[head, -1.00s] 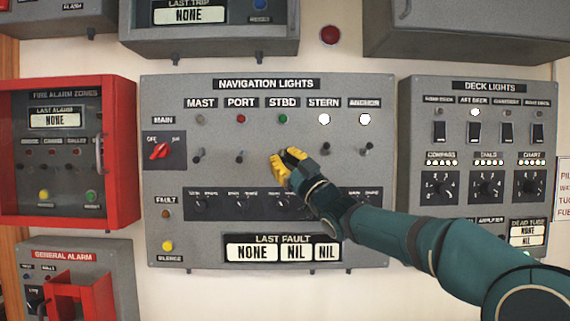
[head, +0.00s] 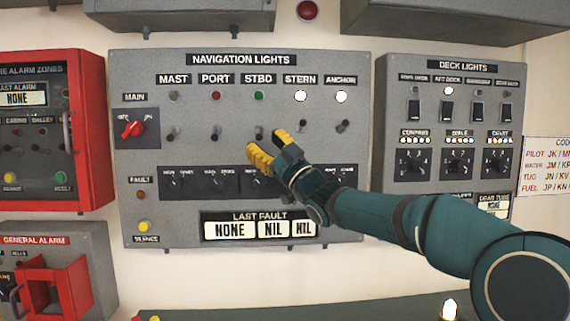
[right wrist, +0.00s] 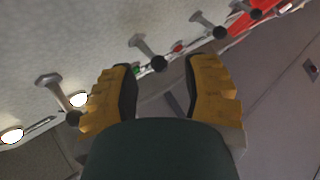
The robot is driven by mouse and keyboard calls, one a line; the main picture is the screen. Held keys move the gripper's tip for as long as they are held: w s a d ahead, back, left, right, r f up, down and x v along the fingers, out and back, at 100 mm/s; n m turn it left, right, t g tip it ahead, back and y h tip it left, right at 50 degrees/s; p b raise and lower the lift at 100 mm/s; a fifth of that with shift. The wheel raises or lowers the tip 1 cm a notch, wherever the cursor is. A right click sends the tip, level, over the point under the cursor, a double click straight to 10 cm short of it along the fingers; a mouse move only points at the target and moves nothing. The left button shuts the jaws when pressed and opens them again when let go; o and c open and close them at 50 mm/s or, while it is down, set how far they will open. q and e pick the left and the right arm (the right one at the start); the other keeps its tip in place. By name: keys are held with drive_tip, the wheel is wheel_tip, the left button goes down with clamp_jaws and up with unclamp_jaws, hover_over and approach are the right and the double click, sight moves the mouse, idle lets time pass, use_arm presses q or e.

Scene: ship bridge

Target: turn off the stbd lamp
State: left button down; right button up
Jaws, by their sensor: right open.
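The STBD lamp (head: 259,96) is a small green light on the grey navigation lights panel (head: 350,185); I cannot tell whether it is lit. The STBD toggle lever (head: 260,131) stands below it, and its position is unclear. My right gripper (head: 266,143) has open yellow fingers just below this lever in the head view. In the right wrist view my right gripper (right wrist: 160,85) is open, with the STBD lever (right wrist: 150,52) past its fingertips, between them in the picture. Nothing is held. My left gripper is not in view.
Neighbouring toggles are the PORT lever (head: 217,134) and the STERN lever (head: 302,126). The stern lamp (head: 301,96) and anchor lamp (head: 341,97) glow white. Rotary knobs sit below the levers. The deck lights panel (head: 445,105) is at the right, near my forearm.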

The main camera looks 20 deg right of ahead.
drive_tip(key=v, duration=0.9)
